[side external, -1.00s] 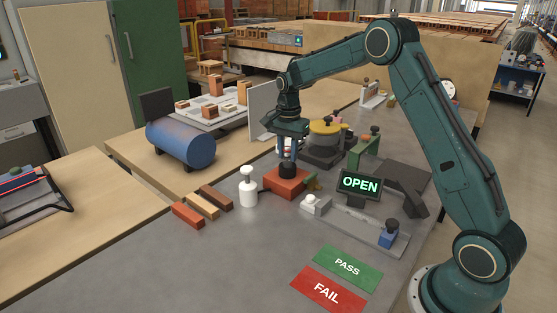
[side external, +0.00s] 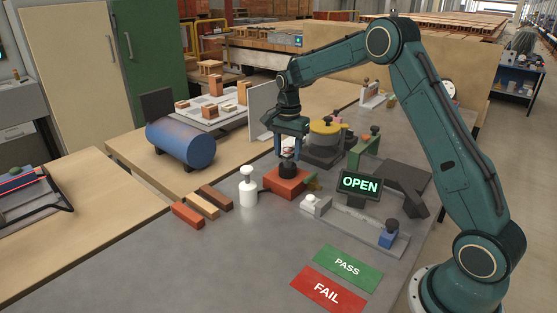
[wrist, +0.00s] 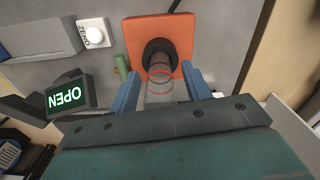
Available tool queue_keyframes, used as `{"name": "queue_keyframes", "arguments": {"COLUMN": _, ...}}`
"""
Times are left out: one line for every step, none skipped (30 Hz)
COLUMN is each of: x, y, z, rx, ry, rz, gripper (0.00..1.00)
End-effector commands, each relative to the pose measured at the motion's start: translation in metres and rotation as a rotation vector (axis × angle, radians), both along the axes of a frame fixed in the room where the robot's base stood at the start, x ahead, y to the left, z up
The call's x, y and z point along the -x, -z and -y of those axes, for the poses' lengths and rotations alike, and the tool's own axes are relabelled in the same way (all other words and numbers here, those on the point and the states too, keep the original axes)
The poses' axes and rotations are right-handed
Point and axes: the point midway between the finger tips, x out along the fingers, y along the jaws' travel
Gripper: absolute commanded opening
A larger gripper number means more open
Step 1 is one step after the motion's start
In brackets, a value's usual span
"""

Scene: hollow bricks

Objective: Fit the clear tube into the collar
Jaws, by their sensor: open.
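The black collar (side external: 287,171) sits on top of an orange-red brick block (side external: 283,186) on the grey bench. In the wrist view the collar (wrist: 158,54) is a dark ring on the orange block (wrist: 182,29). The clear tube (wrist: 159,83), marked with red rings, stands at the collar's mouth, its lower end seemingly inside; the depth is hard to tell. The tube also shows small above the collar (side external: 289,155) in the side view. My gripper (wrist: 162,75) is open, its blue fingers apart on either side of the tube. In the side view my gripper (side external: 291,151) is above the collar.
A lit OPEN sign (side external: 359,184) and a grey fixture (side external: 355,222) stand to the right. PASS (side external: 347,268) and FAIL (side external: 327,290) plates lie in front. A yellow-lidded pot (side external: 325,128) is behind.

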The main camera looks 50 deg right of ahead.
Motion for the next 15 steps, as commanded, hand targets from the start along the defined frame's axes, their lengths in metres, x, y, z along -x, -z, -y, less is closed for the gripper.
{"name": "queue_keyframes", "arguments": {"x": 0.000, "y": -0.005, "z": 0.000, "rx": 0.001, "ry": 0.000, "rz": 0.002, "gripper": 0.48}}
{"name": "queue_keyframes", "arguments": {"x": -0.001, "y": -0.007, "z": 0.000, "rx": 0.001, "ry": 0.000, "rz": 0.002, "gripper": 0.48}}
{"name": "queue_keyframes", "arguments": {"x": -0.001, "y": -0.012, "z": 0.000, "rx": 0.002, "ry": 0.000, "rz": 0.003, "gripper": 0.48}}
{"name": "queue_keyframes", "arguments": {"x": -0.001, "y": -0.015, "z": 0.000, "rx": 0.002, "ry": 0.000, "rz": 0.003, "gripper": 0.48}}
{"name": "queue_keyframes", "arguments": {"x": -0.001, "y": -0.019, "z": 0.000, "rx": 0.001, "ry": 0.000, "rz": 0.002, "gripper": 0.48}}
{"name": "queue_keyframes", "arguments": {"x": -0.001, "y": -0.024, "z": 0.000, "rx": 0.002, "ry": 0.000, "rz": 0.003, "gripper": 0.48}}
{"name": "queue_keyframes", "arguments": {"x": 0.000, "y": -0.029, "z": 0.000, "rx": 0.001, "ry": 0.000, "rz": 0.004, "gripper": 0.48}}
{"name": "queue_keyframes", "arguments": {"x": -0.001, "y": -0.034, "z": 0.000, "rx": 0.001, "ry": 0.000, "rz": 0.004, "gripper": 0.48}}
{"name": "queue_keyframes", "arguments": {"x": -0.001, "y": -0.040, "z": 0.000, "rx": 0.001, "ry": 0.000, "rz": 0.004, "gripper": 0.48}}
{"name": "queue_keyframes", "arguments": {"x": -0.001, "y": -0.045, "z": 0.000, "rx": 0.002, "ry": 0.000, "rz": 0.003, "gripper": 0.48}}
{"name": "queue_keyframes", "arguments": {"x": -0.001, "y": -0.050, "z": 0.000, "rx": 0.002, "ry": 0.000, "rz": 0.004, "gripper": 0.48}}
{"name": "queue_keyframes", "arguments": {"x": -0.001, "y": -0.057, "z": 0.000, "rx": 0.002, "ry": 0.000, "rz": 0.004, "gripper": 0.48}}
{"name": "queue_keyframes", "arguments": {"x": -0.001, "y": -0.062, "z": 0.000, "rx": 0.002, "ry": 0.000, "rz": 0.004, "gripper": 0.48}}
{"name": "queue_keyframes", "arguments": {"x": -0.001, "y": -0.067, "z": 0.000, "rx": 0.002, "ry": 0.000, "rz": 0.004, "gripper": 0.48}}
{"name": "queue_keyframes", "arguments": {"x": -0.001, "y": -0.073, "z": 0.000, "rx": 0.002, "ry": 0.000, "rz": 0.004, "gripper": 0.48}}
